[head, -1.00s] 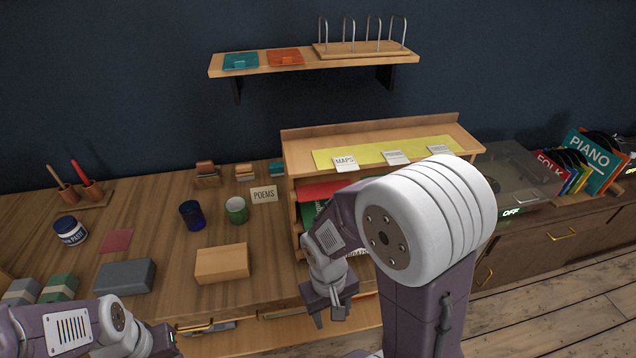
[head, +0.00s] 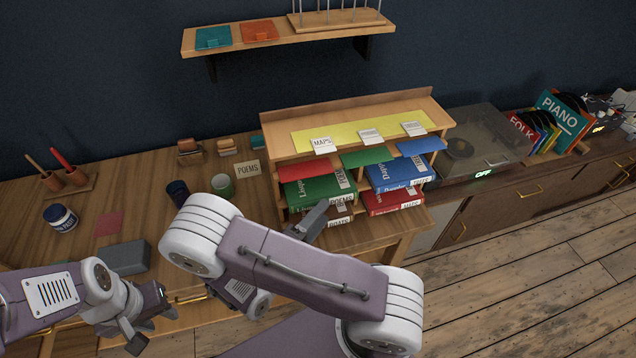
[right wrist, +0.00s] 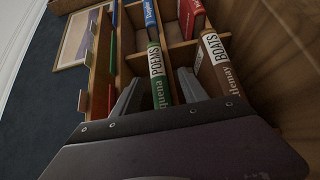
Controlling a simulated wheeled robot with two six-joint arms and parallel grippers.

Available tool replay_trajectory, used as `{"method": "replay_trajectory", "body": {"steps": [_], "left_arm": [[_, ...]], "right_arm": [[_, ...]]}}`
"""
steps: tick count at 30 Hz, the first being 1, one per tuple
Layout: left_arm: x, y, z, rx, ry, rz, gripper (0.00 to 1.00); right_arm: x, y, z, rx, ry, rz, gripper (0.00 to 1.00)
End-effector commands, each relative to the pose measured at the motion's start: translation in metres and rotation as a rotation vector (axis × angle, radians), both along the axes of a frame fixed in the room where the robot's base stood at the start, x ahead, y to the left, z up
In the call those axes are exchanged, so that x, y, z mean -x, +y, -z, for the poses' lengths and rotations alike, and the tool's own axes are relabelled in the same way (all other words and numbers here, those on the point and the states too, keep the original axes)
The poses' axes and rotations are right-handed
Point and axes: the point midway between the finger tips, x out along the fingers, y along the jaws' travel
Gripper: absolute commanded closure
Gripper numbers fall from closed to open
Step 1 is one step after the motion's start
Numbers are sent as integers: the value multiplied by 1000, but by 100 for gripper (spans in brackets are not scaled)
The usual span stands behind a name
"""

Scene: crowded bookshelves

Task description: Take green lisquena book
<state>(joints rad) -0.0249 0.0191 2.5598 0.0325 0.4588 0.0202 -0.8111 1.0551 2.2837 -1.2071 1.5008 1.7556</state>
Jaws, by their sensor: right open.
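The green Lisquena book (head: 310,189) lies flat in the left column of the small wooden bookcase, with a POEMS label on its spine. Its green spine (right wrist: 158,85) also shows in the right wrist view. My right gripper (head: 316,222) is open at the front of the left column. In the right wrist view its fingers (right wrist: 158,82) stand on either side of the green spine; I cannot tell whether they touch it. My left gripper (head: 140,328) is low at the left, over the desk's front edge; its jaws are unclear.
A brown BOATS book (right wrist: 215,65) lies below the green one, beside one finger. Blue (head: 398,172) and red (head: 392,199) books fill the right column.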

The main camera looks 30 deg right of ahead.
Motion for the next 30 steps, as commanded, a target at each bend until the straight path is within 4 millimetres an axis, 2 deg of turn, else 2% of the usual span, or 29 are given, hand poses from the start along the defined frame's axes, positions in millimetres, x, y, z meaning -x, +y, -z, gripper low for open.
{"method": "replay_trajectory", "body": {"steps": [2,6,9,17,18,23,24,30], "left_arm": [[0,0,-3,0,0,0,64],[0,0,-19,0,0,0,64],[0,0,-22,0,0,0,64],[0,0,-21,0,0,0,64],[0,0,-21,0,0,0,64],[0,0,-21,0,0,0,64],[0,0,-21,0,0,0,64],[0,0,-21,0,0,0,64]], "right_arm": [[-1,-4,-2,0,1,2,49],[-11,-28,-10,2,4,8,49],[-18,-41,-7,2,1,6,49],[-22,-47,-4,-1,0,0,49],[-22,-47,-4,-1,0,0,52],[-22,-47,-4,0,1,0,96],[-22,-47,-4,0,1,1,100],[-22,-47,-4,0,1,1,100]]}}
